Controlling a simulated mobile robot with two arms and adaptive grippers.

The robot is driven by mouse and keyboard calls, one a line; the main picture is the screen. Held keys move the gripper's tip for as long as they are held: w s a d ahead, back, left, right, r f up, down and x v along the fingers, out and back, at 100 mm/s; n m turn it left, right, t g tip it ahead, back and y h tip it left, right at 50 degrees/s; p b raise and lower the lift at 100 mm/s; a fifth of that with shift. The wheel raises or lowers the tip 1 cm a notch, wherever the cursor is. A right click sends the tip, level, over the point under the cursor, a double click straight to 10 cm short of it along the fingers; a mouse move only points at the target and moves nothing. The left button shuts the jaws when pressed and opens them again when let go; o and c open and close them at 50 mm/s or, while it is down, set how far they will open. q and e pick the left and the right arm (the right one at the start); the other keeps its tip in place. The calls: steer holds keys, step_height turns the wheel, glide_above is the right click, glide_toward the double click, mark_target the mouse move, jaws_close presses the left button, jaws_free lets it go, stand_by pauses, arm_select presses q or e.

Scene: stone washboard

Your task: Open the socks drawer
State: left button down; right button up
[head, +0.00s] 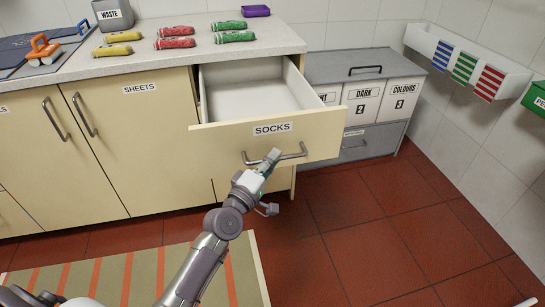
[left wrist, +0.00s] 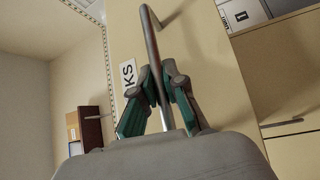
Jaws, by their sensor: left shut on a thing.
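The socks drawer (head: 267,137) is pulled out from the counter, and its white inside (head: 250,90) is visible and looks empty. Its front carries a SOCKS label and a grey bar handle (head: 285,156). My left gripper (head: 268,160) is at the left half of this handle. In the left wrist view my left gripper (left wrist: 165,95) has its green-padded fingers on either side of the handle bar (left wrist: 152,50), shut on it. Part of the label (left wrist: 128,75) shows behind the fingers. My right gripper is not in view.
The countertop (head: 150,62) holds several rolled socks in yellow, red and green, a purple item (head: 256,11) and a WASTE bin (head: 112,15). A grey unit with labelled bins (head: 362,100) stands right of the drawer. The red tiled floor (head: 400,220) in front is mostly clear; a striped mat (head: 245,275) lies at lower left.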

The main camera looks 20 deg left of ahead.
arm_select(q)
steer(key=c, duration=1.2)
jaws_free()
steer(key=v, duration=1.2)
